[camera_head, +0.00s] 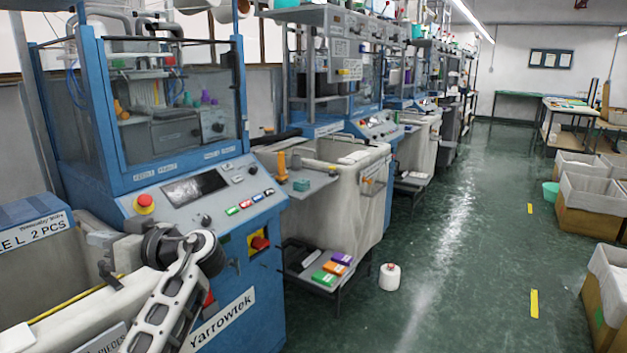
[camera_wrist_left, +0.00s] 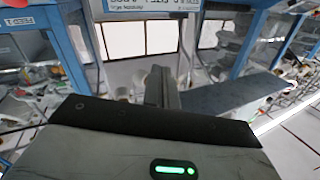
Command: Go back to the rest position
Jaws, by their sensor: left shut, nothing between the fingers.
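My left arm comes in at the lower left of the head view, its pale link bent at a dark joint in front of the first blue knitting machine (camera_head: 185,205). My left gripper (camera_head: 107,272) is small and partly hidden there, by the pale bin at the machine's left. In the left wrist view its grey fingers (camera_wrist_left: 161,86) stand together at the centre, with nothing held. Whether the gripper touches the bin I cannot tell. My right gripper is in neither view.
A red emergency button (camera_head: 144,204) and a sloped panel are close beside my arm. A cloth-lined bin (camera_head: 335,205) and a white yarn cone (camera_head: 389,277) stand further right. Lined crates (camera_head: 588,210) edge the right side. The green aisle floor (camera_head: 460,240) between is mostly clear.

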